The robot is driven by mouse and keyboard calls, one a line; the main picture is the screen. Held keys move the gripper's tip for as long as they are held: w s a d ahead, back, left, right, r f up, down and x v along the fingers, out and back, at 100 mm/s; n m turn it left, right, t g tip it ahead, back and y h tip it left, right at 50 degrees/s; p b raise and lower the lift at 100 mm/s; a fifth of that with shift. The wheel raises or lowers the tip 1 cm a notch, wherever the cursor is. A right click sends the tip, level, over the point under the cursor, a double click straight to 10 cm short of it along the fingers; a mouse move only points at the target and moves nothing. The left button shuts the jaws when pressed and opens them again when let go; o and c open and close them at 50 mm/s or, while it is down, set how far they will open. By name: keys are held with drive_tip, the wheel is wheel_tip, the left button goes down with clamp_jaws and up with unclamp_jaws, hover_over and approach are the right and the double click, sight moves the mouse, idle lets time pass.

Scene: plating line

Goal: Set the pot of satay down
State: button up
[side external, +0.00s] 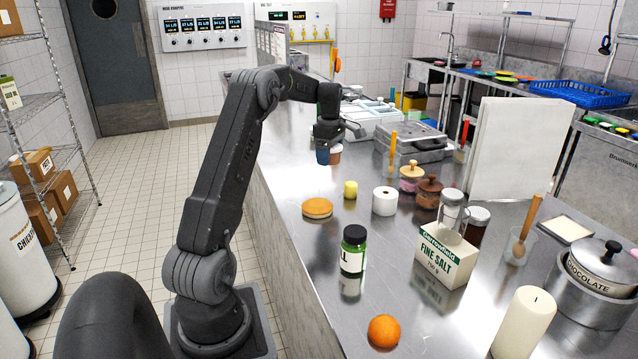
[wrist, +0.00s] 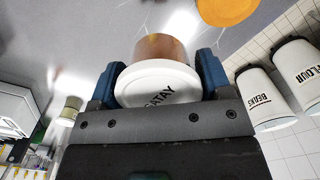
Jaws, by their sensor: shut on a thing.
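The pot of satay is a small copper-brown tub (wrist: 160,47) with a white lid marked SATAY in the wrist view. It sits between the blue fingers of my gripper (wrist: 157,78), one on each side, and my gripper is shut on it. In the side view the pot (side external: 336,154) shows small beside my gripper (side external: 329,155), partly hidden by a blue finger. It is near the left edge of the steel counter (side external: 285,175). I cannot tell whether its base touches the counter.
A round orange-topped disc (side external: 317,208), a yellow piece (side external: 350,190) and a white roll (side external: 384,201) stand nearer the camera. Bare counter lies around the disc.

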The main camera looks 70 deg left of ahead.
hover_over(317, 181)
wheel_tip(317, 181, down, 2)
drive_tip(key=shift+n, duration=0.4)
wheel_tip(317, 181, down, 8)
drive_tip(key=shift+f, duration=0.2)
drive_tip(key=o, duration=1)
drive_tip(key=shift+f, duration=0.15)
drive_tip(key=shift+c, duration=0.2)
